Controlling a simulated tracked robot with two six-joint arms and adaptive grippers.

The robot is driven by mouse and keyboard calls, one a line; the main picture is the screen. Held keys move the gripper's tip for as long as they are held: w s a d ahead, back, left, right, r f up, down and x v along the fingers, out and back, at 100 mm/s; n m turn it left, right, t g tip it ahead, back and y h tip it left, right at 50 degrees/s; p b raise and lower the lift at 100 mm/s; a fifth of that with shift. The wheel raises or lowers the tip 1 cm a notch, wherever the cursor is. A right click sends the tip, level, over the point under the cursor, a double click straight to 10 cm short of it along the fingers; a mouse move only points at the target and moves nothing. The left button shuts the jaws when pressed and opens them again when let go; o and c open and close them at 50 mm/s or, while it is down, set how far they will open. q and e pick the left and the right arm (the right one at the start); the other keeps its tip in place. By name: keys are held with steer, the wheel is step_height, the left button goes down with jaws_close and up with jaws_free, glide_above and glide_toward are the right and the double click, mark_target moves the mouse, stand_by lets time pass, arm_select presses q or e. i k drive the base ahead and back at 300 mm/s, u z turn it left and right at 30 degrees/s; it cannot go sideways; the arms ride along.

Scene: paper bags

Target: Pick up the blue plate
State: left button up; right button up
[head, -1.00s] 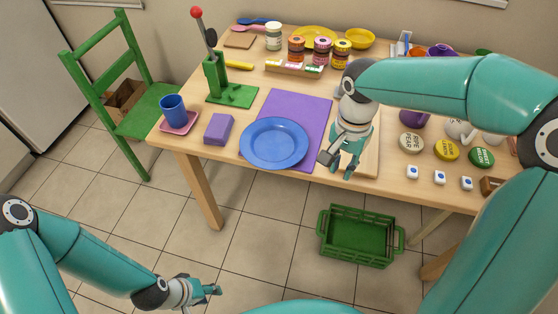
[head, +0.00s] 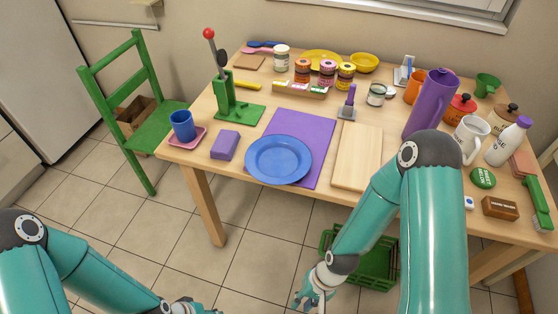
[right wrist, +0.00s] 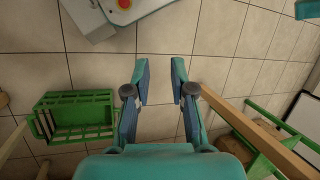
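The blue plate (head: 279,160) lies flat at the table's front edge, partly on the purple mat (head: 312,135), and its near rim seems to reach the edge. Nothing holds it. My right gripper (head: 312,300) is low in front of the table, below and to the right of the plate, at the bottom of the head view. In the right wrist view my right gripper (right wrist: 159,82) has its two fingers apart with only floor between them; the plate is not in that view. My left gripper (head: 192,307) is at the bottom edge of the head view, mostly cut off.
A purple block (head: 225,145) and a blue cup (head: 183,126) on a pink saucer stand left of the plate. A wooden board (head: 357,157) lies right of it. A green crate (right wrist: 75,117) is on the floor. A green chair (head: 154,135) stands left of the table.

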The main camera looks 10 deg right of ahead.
mark_target(274, 159)
steer(key=u, duration=0.75)
steer(key=i, duration=0.15)
steer(key=z, duration=3)
steer(key=k, duration=0.2)
steer(key=u, duration=0.6)
steer(key=k, duration=1.05)
steer(key=u, duration=0.9)
steer(key=i, duration=1.15)
steer(key=z, duration=0.3)
